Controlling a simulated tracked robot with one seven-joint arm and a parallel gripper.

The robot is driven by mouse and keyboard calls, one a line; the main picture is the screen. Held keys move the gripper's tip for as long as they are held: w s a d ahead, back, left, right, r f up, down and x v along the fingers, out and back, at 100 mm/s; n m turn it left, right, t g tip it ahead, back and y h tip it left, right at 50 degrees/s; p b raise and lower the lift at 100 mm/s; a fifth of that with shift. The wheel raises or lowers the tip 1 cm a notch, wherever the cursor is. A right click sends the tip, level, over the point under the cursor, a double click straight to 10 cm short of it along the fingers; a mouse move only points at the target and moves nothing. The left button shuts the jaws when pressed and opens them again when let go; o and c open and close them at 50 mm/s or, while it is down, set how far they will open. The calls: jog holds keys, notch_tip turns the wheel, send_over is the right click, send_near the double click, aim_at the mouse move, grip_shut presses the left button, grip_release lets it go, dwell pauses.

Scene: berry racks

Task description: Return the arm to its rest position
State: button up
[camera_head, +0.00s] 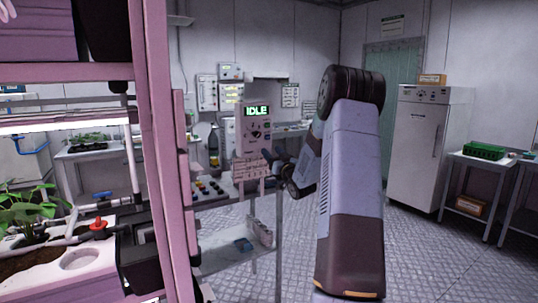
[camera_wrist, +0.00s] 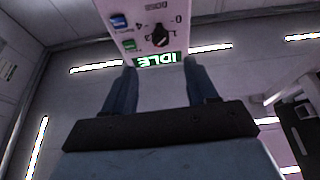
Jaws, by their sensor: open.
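My gripper (camera_wrist: 158,72) shows in the wrist view with its two dark blue fingers apart and nothing between them. Beyond the fingertips, a pale control panel (camera_wrist: 140,15) appears upside down, with a black knob, a blue button, a green button and a lit green IDLE display. I cannot tell whether the fingertips touch it. In the head view my arm (camera_head: 350,190) stands right of centre and bends left toward the panel (camera_head: 250,150), which reads IDLE. The gripper's fingers (camera_head: 268,157) are small there and partly hidden by the wrist.
A pink rack (camera_head: 165,150) with a leafy plant (camera_head: 30,210) stands close on the left. A metal trolley shelf (camera_head: 235,252) is below the panel. A white fridge (camera_head: 425,150) and a side table (camera_head: 478,160) stand at the right. Patterned floor is open between my arm and the fridge.

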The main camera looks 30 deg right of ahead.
jog(key=s+a+r+g+h, duration=0.2)
jog(key=s+a+r+g, duration=0.1)
jog(key=a, duration=0.4)
jog(key=s+a+r+g+h, duration=0.1)
jog(key=s+a+r+g, duration=0.25)
jog(key=a, duration=0.25)
jog(key=s+a+f+g, duration=0.1)
jog(key=s+a+g, duration=0.2)
jog(key=s, duration=1)
jog(key=s+a+f+g+y, duration=0.1)
jog(key=s+a+g, duration=0.3)
jog(key=s+a, duration=0.4)
jog(key=s+a+f+g, duration=0.2)
jog(key=s+a, duration=0.3)
jog(key=s, duration=1.4)
jog(key=shift+s+a+f+m+g+y, duration=0.2)
jog(key=shift+a+f+m+g+y, duration=0.2)
jog(key=shift+g, duration=0.25)
jog(key=shift+d, duration=0.1)
jog(key=c, duration=0.3)
